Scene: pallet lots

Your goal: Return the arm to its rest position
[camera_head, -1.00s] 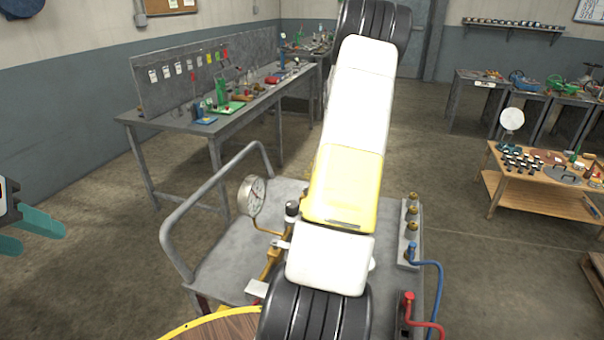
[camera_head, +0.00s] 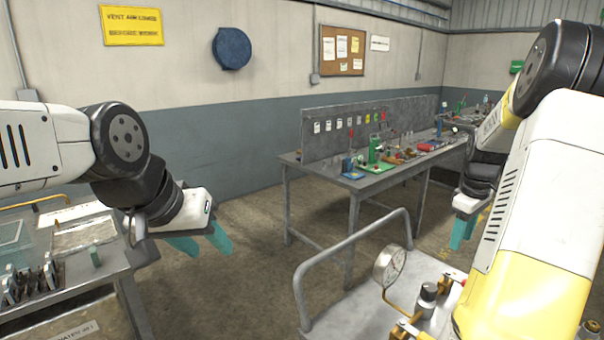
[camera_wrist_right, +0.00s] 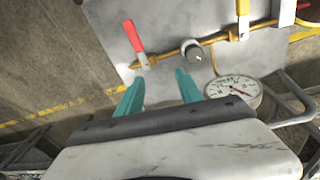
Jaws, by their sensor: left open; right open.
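My left gripper (camera_head: 200,245) hangs at left centre in the head view, with teal fingers apart and nothing between them. My right arm, white and yellow, fills the right side of the head view. My right gripper (camera_head: 462,232) shows partly behind that arm, its teal fingers pointing down. In the right wrist view my right gripper (camera_wrist_right: 158,90) has its two teal fingers spread apart and empty. Below them lies the grey cart top, with a brass pipe carrying a red-handled valve (camera_wrist_right: 133,36), a dark knob (camera_wrist_right: 193,52) and a round pressure gauge (camera_wrist_right: 232,90).
The grey cart (camera_head: 345,290) with a tube handrail stands close in front, its gauge (camera_head: 389,266) upright. A workbench (camera_head: 375,178) with a pegboard back stands by the wall. Another bench (camera_head: 75,270) is below my left arm. Open floor lies between them.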

